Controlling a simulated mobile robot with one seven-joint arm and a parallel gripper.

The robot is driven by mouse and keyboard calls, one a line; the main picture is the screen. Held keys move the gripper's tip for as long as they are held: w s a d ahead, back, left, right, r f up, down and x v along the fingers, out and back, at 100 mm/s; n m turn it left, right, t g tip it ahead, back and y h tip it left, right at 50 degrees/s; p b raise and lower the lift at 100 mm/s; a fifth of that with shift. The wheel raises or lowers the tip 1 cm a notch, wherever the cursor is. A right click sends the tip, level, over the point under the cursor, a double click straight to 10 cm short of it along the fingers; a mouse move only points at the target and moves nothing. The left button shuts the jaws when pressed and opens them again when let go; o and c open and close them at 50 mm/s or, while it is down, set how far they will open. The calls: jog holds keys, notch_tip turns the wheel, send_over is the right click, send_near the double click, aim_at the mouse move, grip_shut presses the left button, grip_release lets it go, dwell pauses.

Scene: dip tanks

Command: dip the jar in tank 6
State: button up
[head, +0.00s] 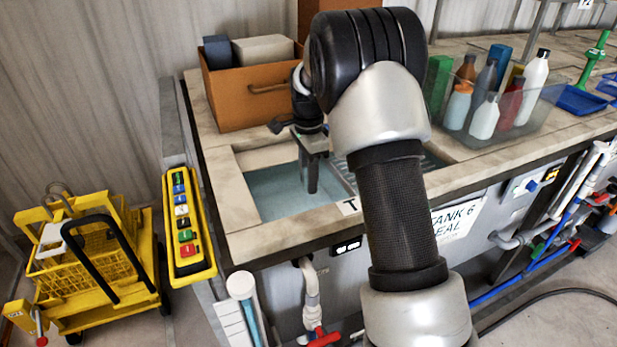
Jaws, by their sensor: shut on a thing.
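An open tank (240,208) with pale blue-green liquid is set in the counter, left of my arm. I cannot tell how deep the fingertips are.
A brown drawer box (238,97) stands behind the tank. A clear bin (548,98) of bottles is at right, near blue trays (580,99). A yellow button panel (184,225) is at the counter's left edge. A yellow cart (85,265) stands on the floor at left.

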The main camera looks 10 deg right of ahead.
dwell(0.4)
notch_tip(320, 180, up, 6)
jog(key=p, duration=0.4)
jog(key=shift+f, duration=0.25)
jog(key=shift+r, duration=2.25)
